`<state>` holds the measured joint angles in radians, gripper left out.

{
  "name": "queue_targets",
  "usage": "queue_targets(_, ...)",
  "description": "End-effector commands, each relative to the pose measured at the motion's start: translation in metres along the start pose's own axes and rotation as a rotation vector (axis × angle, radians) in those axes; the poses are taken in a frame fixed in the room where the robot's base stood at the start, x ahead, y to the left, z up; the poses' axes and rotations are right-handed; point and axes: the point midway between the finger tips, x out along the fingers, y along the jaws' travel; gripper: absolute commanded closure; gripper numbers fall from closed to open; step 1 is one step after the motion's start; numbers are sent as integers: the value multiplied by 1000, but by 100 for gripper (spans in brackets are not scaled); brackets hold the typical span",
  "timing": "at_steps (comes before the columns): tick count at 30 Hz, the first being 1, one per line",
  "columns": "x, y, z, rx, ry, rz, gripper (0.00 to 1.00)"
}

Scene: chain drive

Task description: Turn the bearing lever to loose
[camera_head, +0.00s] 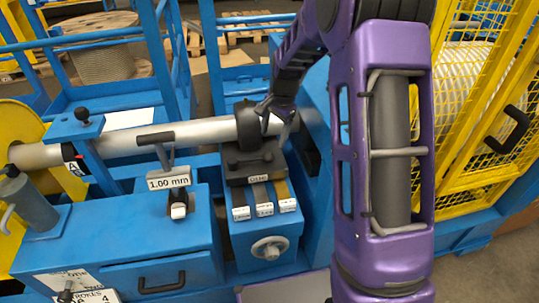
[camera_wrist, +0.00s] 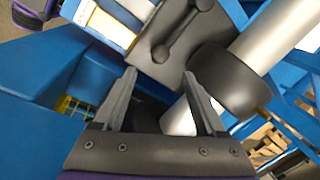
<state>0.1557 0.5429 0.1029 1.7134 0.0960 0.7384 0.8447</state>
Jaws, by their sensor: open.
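A dark block (camera_head: 252,164) sits on a blue stand beside the silver shaft, with a small label on its front. In the wrist view, a dark dumbbell-shaped lever (camera_wrist: 180,32) lies across the block's face. I take this for the bearing lever, but I cannot read its setting. My gripper (camera_head: 274,112) is at the shaft's right end, beside the black collar (camera_head: 247,126). In the wrist view my gripper (camera_wrist: 160,76) is open, its fingertips near the block's lower edge. The lever is beyond the fingertips, not between them. A silver cylindrical part (camera_wrist: 180,118) shows between the fingers.
The silver shaft (camera_head: 200,132) runs left to a yellow flange. A T-handle (camera_head: 156,140) stands by a 1.00 mm label. Three labelled strips (camera_head: 262,197) hang below the block, above a round knob (camera_head: 270,248). Yellow mesh fencing (camera_head: 470,110) stands right.

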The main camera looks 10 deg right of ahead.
Motion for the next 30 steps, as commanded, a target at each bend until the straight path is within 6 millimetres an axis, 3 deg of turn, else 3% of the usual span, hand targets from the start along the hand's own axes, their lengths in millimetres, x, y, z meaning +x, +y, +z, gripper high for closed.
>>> queue_targets(1,15,1,1,0,-3,3,27)
queue_targets(6,50,0,1,0,-3,1,27)
queue_targets(12,80,0,0,-2,0,0,27)
queue_targets(18,92,0,0,-1,1,-1,27)
queue_targets(26,92,-1,0,-1,1,-2,27)
queue_targets(30,92,-1,0,-1,1,-2,50)
